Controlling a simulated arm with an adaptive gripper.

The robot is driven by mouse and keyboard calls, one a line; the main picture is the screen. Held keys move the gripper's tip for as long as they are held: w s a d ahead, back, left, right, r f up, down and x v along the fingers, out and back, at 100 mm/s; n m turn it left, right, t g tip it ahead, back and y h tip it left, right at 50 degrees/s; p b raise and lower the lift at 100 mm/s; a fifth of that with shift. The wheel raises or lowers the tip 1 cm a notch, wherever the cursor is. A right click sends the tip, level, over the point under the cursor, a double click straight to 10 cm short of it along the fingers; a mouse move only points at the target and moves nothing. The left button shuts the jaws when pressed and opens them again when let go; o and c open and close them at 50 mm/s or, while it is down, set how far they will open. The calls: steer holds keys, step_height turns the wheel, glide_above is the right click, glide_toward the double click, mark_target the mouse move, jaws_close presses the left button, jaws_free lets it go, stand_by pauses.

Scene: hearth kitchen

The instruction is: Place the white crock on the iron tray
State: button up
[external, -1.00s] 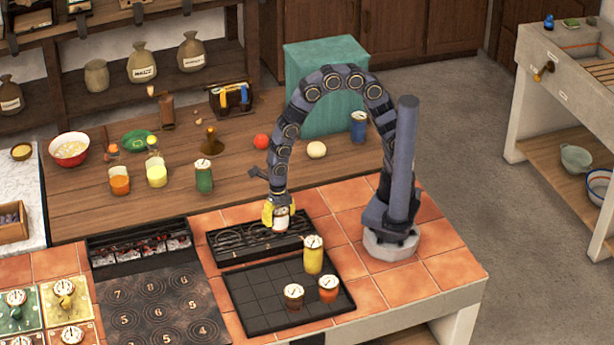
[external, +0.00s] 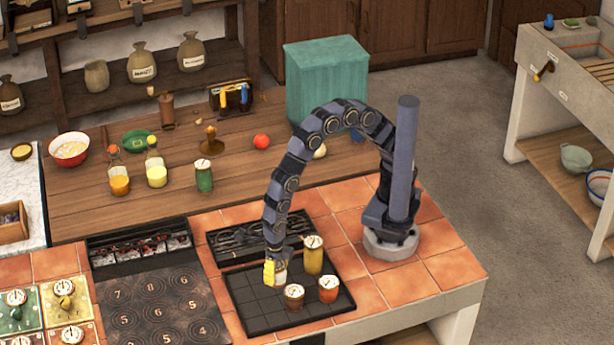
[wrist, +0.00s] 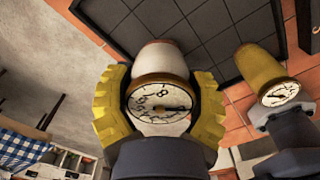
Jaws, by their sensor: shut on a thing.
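The white crock (external: 281,270) has a dial on its lid and is held between the yellow fingers of my gripper (external: 274,272). In the wrist view the crock (wrist: 163,58) shows with its dial facing the camera and the fingers on both sides. The iron tray (external: 247,303) is a dark gridded tray on the tiled counter. The crock is over the tray's rear middle part; whether its base touches the tray cannot be told. The tray's grid (wrist: 200,25) shows beyond the crock in the wrist view.
A yellow crock (external: 313,258), a brown crock (external: 294,297) and an orange crock (external: 328,290) stand on the tray's right and front parts, close to my gripper. The tray's left part is bare. A dark grate (external: 235,243) lies behind the tray.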

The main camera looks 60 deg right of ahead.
glide_above(260, 316)
step_height(260, 316, down, 6)
steer(key=shift+s+f, duration=0.1)
steer(key=shift+f, duration=1.6)
steer(key=o, duration=1.2)
steer(key=shift+f, duration=0.15)
